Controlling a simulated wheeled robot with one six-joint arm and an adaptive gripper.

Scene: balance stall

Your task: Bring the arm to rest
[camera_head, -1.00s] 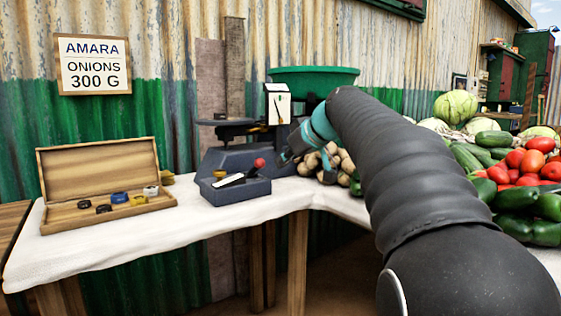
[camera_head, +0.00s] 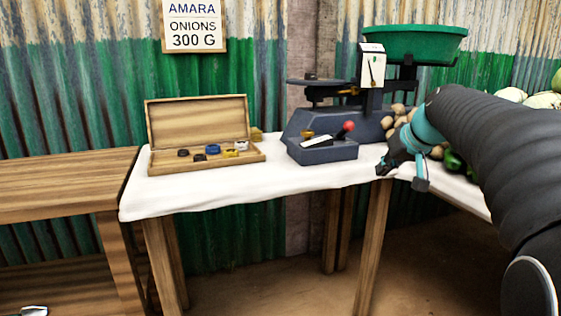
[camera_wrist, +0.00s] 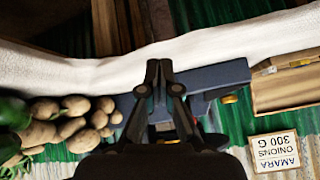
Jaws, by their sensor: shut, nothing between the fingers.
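My arm comes in from the right in the head view, a dark ribbed sleeve with a teal wrist. My gripper (camera_head: 385,170) hangs in front of the table's edge, to the right of the balance. In the wrist view my gripper (camera_wrist: 159,66) is shut, its dark fingertips together with nothing held. The wrist view looks upside down, with the balance (camera_wrist: 215,80) behind the fingers. The balance (camera_head: 325,127) has a dark body, a green pan (camera_head: 415,45) and a lever with a red knob (camera_head: 348,126).
An open wooden box (camera_head: 198,120) with several small weights stands on the white-covered table (camera_head: 215,188). Potatoes (camera_head: 391,122) lie behind my gripper. A wooden bench (camera_head: 60,180) is at left. A sign (camera_head: 193,25) reads Amara, onions, 300 g. Floor is open below.

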